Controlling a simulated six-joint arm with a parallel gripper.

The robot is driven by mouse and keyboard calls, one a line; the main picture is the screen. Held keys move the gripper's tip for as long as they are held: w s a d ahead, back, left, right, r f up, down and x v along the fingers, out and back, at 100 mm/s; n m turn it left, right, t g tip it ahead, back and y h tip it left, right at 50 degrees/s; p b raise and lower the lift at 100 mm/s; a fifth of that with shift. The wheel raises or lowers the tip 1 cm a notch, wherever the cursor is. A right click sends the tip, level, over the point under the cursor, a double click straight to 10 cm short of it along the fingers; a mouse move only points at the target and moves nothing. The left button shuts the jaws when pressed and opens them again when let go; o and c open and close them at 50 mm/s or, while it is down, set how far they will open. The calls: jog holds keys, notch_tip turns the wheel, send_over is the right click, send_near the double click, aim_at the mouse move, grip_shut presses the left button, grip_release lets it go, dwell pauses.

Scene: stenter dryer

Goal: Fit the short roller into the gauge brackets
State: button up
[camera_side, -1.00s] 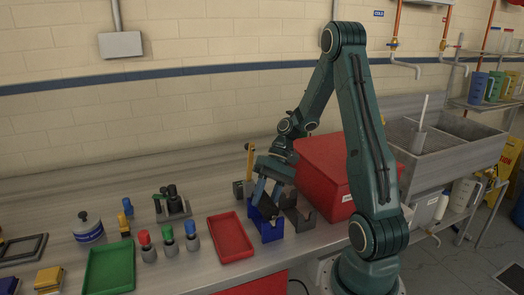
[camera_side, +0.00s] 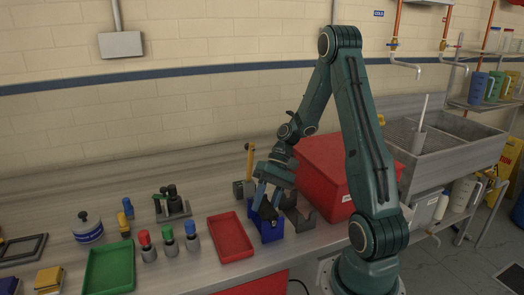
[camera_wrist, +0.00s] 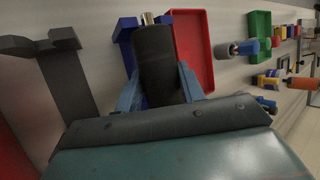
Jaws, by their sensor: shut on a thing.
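The short roller is a black cylinder (camera_wrist: 156,58) with a metal pin at its far end. My gripper (camera_wrist: 160,88) is shut on it, with blue fingers on both sides. In the side view the dark roller (camera_side: 268,211) shows between the fingers of my gripper (camera_side: 266,200), at the top of a blue bracket (camera_side: 270,232). The blue bracket also shows behind the roller in the wrist view (camera_wrist: 126,38). I cannot tell whether the roller rests in its slots. A dark grey bracket (camera_side: 302,217) stands just to the right, empty in the wrist view (camera_wrist: 66,78).
A red tray (camera_side: 231,237) lies left of the blue bracket, with a green tray (camera_side: 109,267) farther left. Several capped pegs (camera_side: 168,240) stand between them. A large red box (camera_side: 335,172) stands behind and right. A yellow-topped upright (camera_side: 249,162) stands close behind my gripper.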

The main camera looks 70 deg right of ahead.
jog(key=shift+f, duration=0.7)
jog(key=o, duration=1.2)
jog(key=shift+c, duration=0.2)
jog(key=shift+d+r, duration=0.1)
jog(key=v, duration=1.3)
jog(key=shift+r, duration=0.25)
jog(key=shift+d, duration=0.15)
